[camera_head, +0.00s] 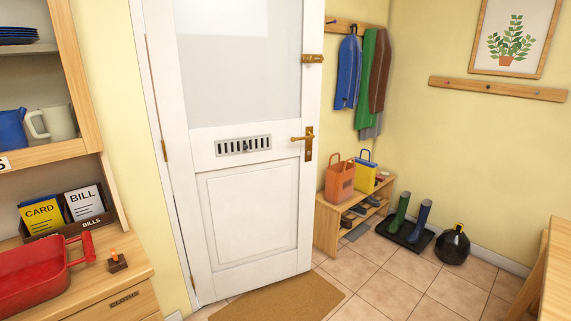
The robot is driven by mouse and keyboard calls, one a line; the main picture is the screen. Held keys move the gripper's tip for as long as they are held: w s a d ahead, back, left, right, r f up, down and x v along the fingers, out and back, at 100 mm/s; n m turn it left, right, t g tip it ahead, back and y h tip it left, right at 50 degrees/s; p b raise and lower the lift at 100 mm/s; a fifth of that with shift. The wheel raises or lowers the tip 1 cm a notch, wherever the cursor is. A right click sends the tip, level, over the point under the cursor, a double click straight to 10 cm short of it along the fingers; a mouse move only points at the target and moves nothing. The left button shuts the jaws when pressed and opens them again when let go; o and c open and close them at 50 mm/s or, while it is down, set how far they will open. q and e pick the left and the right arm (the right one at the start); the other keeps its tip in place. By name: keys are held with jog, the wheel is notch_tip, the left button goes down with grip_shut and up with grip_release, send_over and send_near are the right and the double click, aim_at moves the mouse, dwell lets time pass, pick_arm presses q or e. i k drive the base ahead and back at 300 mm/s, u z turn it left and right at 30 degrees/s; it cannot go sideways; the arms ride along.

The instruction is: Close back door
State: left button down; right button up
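The white back door (242,180) has a frosted glass pane, a slotted vent and hinges on its left side. Its brass handle (306,140) is near the right edge, with a brass latch (312,58) higher up. The left jamb (158,130) shows, but no right jamb is seen beside the door's free edge, so the door appears to stand open into the room. How wide the gap is cannot be told, as the door hides it. Neither of my grippers is in view.
A brown mat (278,298) lies by the door's foot. A wooden bench (328,220) with bags and shoes stands right of the door, below hanging coats (372,75). Boots on a tray (406,236) are farther right. A counter (110,275) is at left; tiled floor is clear in front.

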aim_at(222, 70)
jog(key=z, duration=0.55)
jog(key=i, duration=1.8)
jog(key=z, duration=0.6)
